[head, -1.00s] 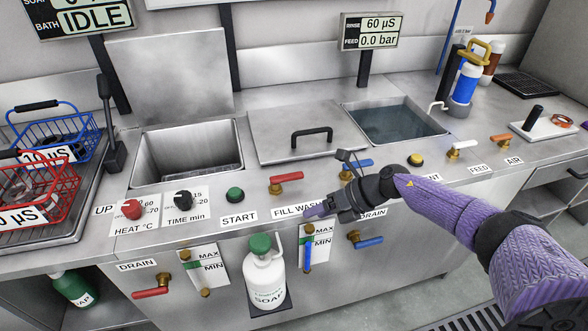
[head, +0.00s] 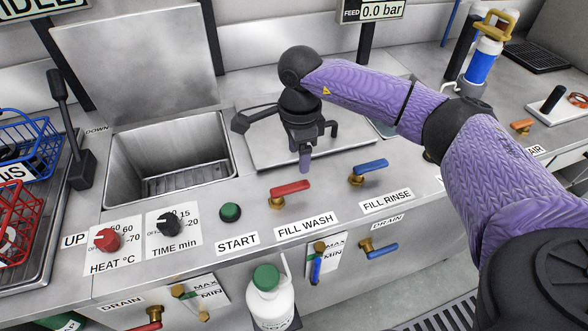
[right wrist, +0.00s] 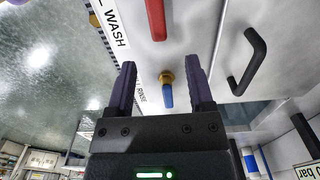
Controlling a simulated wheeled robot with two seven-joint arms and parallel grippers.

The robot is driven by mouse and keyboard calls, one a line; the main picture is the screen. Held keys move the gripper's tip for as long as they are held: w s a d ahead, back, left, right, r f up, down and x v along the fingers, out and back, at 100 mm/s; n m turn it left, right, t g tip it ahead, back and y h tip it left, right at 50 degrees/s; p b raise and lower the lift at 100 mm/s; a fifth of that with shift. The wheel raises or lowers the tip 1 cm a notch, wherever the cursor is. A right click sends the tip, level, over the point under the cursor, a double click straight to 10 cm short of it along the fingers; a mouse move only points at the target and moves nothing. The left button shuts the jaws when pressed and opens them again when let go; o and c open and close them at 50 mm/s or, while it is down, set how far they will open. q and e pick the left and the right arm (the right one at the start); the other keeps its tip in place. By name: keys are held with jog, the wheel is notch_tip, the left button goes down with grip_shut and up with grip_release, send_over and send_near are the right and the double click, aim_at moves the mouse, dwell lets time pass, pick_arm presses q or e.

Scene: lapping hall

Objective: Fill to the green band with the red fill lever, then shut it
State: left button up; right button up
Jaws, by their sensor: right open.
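The red fill lever (head: 290,188) sits on a brass valve above the FILL WASH label and points right. It also shows in the right wrist view (right wrist: 155,20). My right gripper (head: 305,166) is open and empty, pointing down just behind and above the lever, apart from it. In the right wrist view the gripper's two fingers (right wrist: 160,65) are spread. The wash tank (head: 132,185) is open, with a grate at its bottom and no water visible. The left level gauge (head: 190,294) has a green band between MAX and MIN; its level is too small to tell. My left gripper is not in view.
The blue fill rinse lever (head: 372,167) is close to the right of the red one. The START button (head: 230,211) is to its left. A lid with a black handle (right wrist: 250,58) lies behind. A soap bottle (head: 268,305) hangs on the front.

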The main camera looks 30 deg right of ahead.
aim_at(299, 184)
notch_tip(299, 184, down, 8)
jog(key=shift+s+r+b, duration=0.15)
jog(key=shift+r+b, duration=0.1)
jog(key=shift+b, duration=0.7)
jog(key=shift+f, duration=0.2)
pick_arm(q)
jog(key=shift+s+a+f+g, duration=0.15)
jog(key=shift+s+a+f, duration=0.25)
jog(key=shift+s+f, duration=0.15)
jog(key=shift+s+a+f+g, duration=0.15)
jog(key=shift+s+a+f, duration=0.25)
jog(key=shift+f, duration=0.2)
pick_arm(e)
jog(key=c, duration=0.7)
grip_shut()
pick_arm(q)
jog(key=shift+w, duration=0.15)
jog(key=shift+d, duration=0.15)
